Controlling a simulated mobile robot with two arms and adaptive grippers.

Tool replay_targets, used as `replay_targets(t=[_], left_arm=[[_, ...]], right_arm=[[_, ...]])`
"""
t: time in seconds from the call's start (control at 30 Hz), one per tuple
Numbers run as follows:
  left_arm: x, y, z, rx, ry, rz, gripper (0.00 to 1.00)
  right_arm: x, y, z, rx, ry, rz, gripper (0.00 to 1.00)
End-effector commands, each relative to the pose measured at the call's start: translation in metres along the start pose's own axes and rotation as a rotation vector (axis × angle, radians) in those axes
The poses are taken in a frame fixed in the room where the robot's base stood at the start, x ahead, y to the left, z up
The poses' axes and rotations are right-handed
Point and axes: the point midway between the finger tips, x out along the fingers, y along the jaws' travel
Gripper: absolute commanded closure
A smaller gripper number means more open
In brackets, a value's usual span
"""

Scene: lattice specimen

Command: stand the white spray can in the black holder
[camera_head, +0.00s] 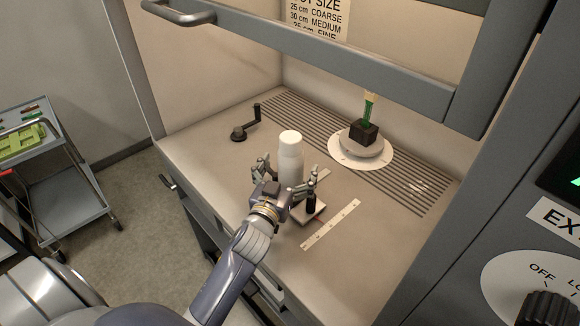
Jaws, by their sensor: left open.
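The white spray can (290,160) stands upright on the bench of the open cabinet. My left gripper (288,174) is open, with one finger on each side of the can; its palm hides part of the can's foot. I cannot tell whether the fingers touch the can. A black piece with a round foot and a short upright post (240,132) stands farther back to the left; it may be the black holder, but its shape is not clear. My right gripper is not in view.
A dark block with a green lattice piece (370,108) sits on a round white turntable (386,156) at the back right. A small black cylinder (311,203) on a grey plate stands close right of my gripper. A pale ruler (331,225) lies in front. A raised sash (330,68) hangs above.

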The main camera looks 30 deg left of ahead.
Motion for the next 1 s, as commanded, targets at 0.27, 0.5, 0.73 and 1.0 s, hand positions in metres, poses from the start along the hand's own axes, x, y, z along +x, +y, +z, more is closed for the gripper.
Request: replay_targets(t=[0.27,0.5,0.73,1.0], left_arm=[[-0.02,0.0,0.001,-0.002,-0.002,-0.001,0.03],[-0.037,0.0,0.001,-0.001,-0.001,0.0,0.03],[-0.047,0.0,0.001,-0.002,-0.001,-0.001,0.03],[-0.047,0.0,0.001,-0.001,-0.001,-0.001,0.03]], right_arm=[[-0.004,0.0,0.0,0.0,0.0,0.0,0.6],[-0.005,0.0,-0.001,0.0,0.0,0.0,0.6],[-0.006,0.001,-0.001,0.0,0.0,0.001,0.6],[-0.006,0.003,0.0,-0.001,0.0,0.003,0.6]])
